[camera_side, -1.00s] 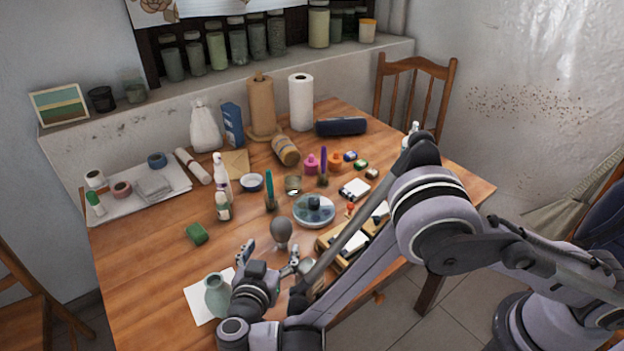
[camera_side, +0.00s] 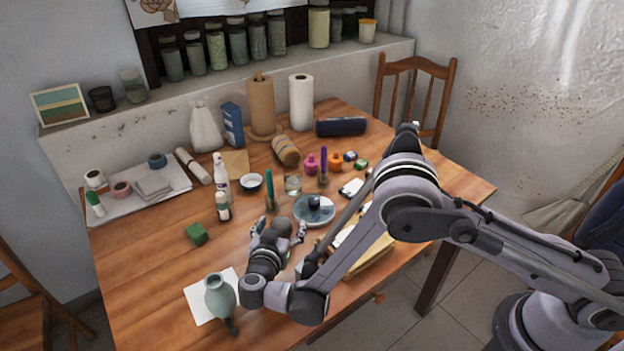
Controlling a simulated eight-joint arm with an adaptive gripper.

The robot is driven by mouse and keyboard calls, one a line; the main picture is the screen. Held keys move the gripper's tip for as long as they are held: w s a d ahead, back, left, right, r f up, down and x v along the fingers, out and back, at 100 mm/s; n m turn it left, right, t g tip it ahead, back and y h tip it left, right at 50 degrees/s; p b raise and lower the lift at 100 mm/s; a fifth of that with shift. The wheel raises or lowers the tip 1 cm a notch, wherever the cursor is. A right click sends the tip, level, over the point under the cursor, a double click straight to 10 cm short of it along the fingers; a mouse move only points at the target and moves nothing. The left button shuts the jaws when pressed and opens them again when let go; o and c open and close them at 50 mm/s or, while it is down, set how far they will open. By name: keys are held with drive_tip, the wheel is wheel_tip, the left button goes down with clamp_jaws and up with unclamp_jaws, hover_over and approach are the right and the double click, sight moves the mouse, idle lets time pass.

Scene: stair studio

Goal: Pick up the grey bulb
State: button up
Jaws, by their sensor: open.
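The grey bulb (camera_side: 282,223) stands on the wooden table and is mostly hidden behind my gripper, with only its rounded top showing. My gripper (camera_side: 279,229) is open, one finger to the left of the bulb and one to the right. I cannot tell whether either finger touches it.
A glass dish with a dark knob (camera_side: 314,210) stands close to the right finger. A pale green vase (camera_side: 220,297) stands on white paper in front. A teal candle (camera_side: 270,190) is just behind. Open table lies between block and gripper.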

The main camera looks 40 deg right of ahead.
drive_tip(key=c, duration=1.3)
drive_tip(key=shift+r, duration=0.1)
